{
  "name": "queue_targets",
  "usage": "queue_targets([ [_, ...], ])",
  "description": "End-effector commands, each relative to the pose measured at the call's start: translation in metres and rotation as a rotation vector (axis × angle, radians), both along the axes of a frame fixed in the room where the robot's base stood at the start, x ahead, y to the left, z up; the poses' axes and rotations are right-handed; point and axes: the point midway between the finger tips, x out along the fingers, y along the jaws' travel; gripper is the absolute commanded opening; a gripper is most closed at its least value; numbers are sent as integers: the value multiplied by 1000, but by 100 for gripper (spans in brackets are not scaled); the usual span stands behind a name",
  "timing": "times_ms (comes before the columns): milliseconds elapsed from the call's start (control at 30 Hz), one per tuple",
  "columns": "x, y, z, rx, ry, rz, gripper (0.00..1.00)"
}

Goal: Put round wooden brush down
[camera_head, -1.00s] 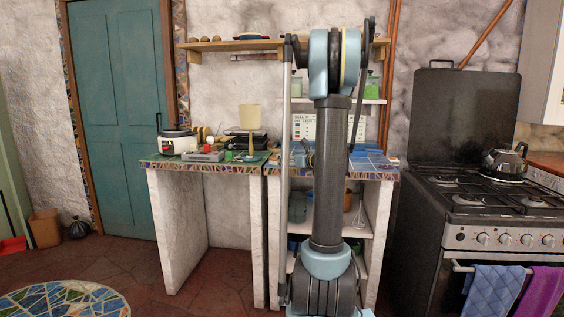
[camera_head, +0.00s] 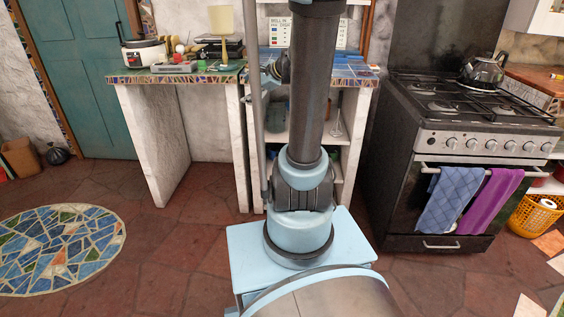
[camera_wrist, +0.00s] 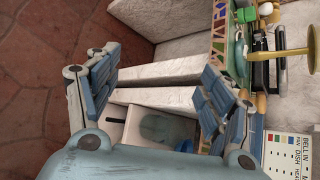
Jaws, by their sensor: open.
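My gripper (camera_wrist: 160,64) is open in the wrist view, its two blue-grey fingers spread wide. I see nothing held between them. Behind the gap are white counter supports and a lower shelf space with a bluish container (camera_wrist: 165,128). The mosaic counter edge (camera_wrist: 219,45) runs beside the right finger. I cannot make out the round wooden brush for certain in either current view; it may be hidden or too small to tell.
A white rice cooker (camera_head: 143,53) and a yellow lamp-like stand (camera_head: 222,22) are on the left counter section. The stand also shows in the wrist view (camera_wrist: 283,53). A stove (camera_head: 440,130) with a kettle (camera_head: 481,71) is at right. Floor is open at left, around a round mosaic (camera_head: 60,248).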

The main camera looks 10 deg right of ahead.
Motion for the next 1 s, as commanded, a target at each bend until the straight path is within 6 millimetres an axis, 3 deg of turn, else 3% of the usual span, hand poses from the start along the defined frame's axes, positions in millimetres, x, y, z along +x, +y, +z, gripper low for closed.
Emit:
queue_targets([
  [100,-43,12,-16,-181,-19,141,74],
  [300,-112,17,-46,-479,-47,402,74],
  [467,-166,11,-72,-699,-62,624,74],
  [700,-242,-12,-109,-992,-67,979,74],
  [900,-286,-36,-132,-1160,-56,1228,74],
  [1000,-298,-44,-137,-1206,-50,1303,74],
])
